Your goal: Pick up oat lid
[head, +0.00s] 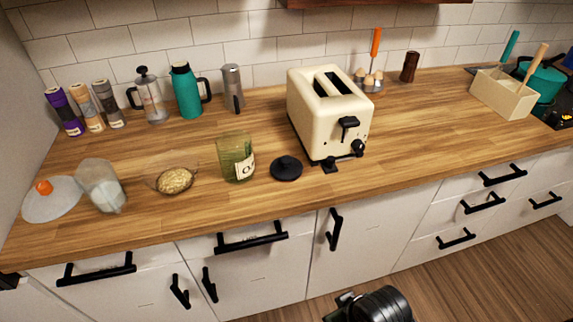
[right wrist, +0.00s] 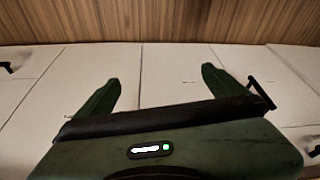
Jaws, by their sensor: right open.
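The oat lid is most likely the black round lid with a knob (head: 286,168), lying on the wooden counter just right of the green glass jar (head: 236,160), whose white label starts with "O". The jar stands upright. My right gripper shows in the right wrist view (right wrist: 160,92), with its two dark green fingers spread wide and nothing between them, in front of the white cabinet fronts. In the head view my right arm (head: 375,305) shows at the bottom edge, below and in front of the counter, apart from the lid. My left gripper is not in view.
A cream toaster (head: 325,110) stands close behind and right of the lid. A glass bowl of oats (head: 172,180), a clear glass container (head: 101,185) and a clear lid with an orange knob (head: 52,198) are to the left. Drawer handles (head: 252,237) stick out below the counter edge.

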